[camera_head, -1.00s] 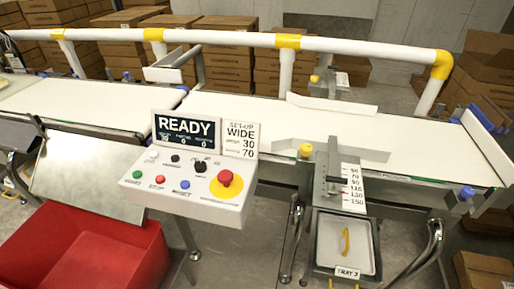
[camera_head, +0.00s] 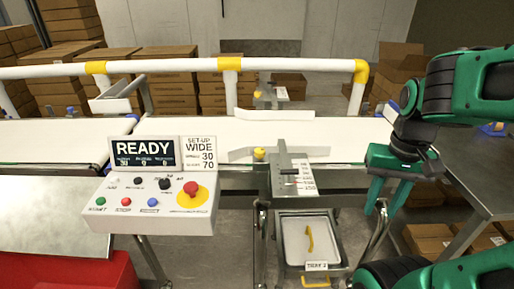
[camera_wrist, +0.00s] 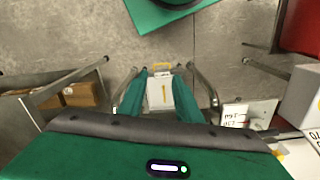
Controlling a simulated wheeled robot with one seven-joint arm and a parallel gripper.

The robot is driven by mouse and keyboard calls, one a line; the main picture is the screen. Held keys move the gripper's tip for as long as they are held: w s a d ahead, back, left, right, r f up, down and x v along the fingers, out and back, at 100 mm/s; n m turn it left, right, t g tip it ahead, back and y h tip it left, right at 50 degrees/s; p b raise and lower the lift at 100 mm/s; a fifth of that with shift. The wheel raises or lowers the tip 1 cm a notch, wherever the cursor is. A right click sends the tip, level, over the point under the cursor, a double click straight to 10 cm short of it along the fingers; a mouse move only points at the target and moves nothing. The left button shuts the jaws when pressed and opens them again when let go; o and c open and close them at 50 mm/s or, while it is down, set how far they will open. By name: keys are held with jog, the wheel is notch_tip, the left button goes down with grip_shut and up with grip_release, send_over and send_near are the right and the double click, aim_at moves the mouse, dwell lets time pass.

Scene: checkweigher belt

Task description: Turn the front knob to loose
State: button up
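The front knob (camera_head: 259,154) is a small yellow knob on the near side of the belt, beside a grey guide plate (camera_head: 301,151) and a printed scale plate (camera_head: 305,184). I cannot read its turn position. My gripper (camera_head: 384,205) hangs to the right of the knob and scale, well apart from them, fingers pointing down. In the wrist view its two green fingers (camera_wrist: 157,105) are spread with nothing held between them.
A control box (camera_head: 160,204) with buttons and a READY screen (camera_head: 143,152) stands left of the knob. Below the scale is a tray (camera_head: 290,248) holding a yellow item. A white rail (camera_head: 180,66) runs behind the belt. A metal table (camera_head: 478,165) stands right.

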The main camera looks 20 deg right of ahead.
jog(key=shift+o, duration=1.6)
jog(key=shift+w+d+r+h, duration=0.1)
jog(key=shift+r+h, duration=0.05)
jog(key=shift+r, duration=0.3)
jog(key=shift+w+r+h, duration=0.1)
jog(key=shift+r+h, duration=0.05)
jog(key=shift+r, duration=0.25)
jog(key=m+t+h, duration=0.2)
jog(key=m+h, duration=0.2)
jog(key=m, duration=0.2)
send_near(260, 151)
jog(key=x, duration=0.8)
jog(key=shift+w+f, duration=0.1)
